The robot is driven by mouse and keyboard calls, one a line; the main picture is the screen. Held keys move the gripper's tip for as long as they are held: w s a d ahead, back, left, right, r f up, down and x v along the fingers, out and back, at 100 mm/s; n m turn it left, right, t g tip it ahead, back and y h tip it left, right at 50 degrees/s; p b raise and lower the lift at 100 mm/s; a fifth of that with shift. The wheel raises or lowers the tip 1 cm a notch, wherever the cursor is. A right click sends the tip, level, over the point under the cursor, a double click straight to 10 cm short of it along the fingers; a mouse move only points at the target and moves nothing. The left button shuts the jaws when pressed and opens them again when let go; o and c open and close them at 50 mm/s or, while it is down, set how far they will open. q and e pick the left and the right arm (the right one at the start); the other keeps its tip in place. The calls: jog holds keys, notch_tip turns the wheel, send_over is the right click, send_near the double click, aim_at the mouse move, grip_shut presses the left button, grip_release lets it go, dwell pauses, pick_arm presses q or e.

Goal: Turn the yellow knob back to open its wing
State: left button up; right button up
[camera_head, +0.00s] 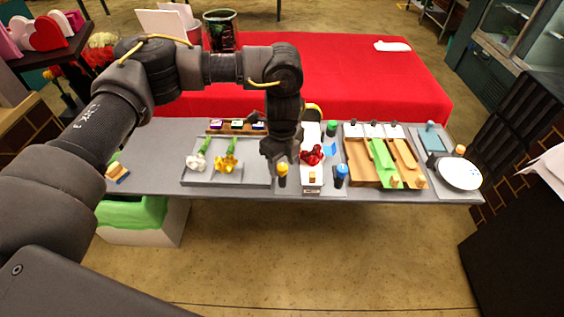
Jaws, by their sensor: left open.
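The yellow knob (282,169) stands on a dark base at the front of the grey table, left of a white strip (312,178) that bears a red flower bunch (312,155). My left gripper (280,158) points down right at the knob, its jaws open. The fingers are small and dark, so I cannot tell whether they touch the knob or sit around it. A blue knob (342,171) stands right of the strip and a green knob (332,128) behind it. I cannot make out the yellow knob's wing clearly. My right gripper is not in view.
A grey tray (200,178) with a white and a yellow flower lies left of the gripper. Wooden channels (358,160) with a green strip lie to the right, then a white plate (459,173). A red-covered table (370,80) stands behind.

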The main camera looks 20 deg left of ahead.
aim_at(282, 167)
pick_arm(q)
notch_tip(282, 167, up, 10)
jog(key=b, duration=0.1)
jog(key=shift+r, duration=0.25)
dwell(0.4)
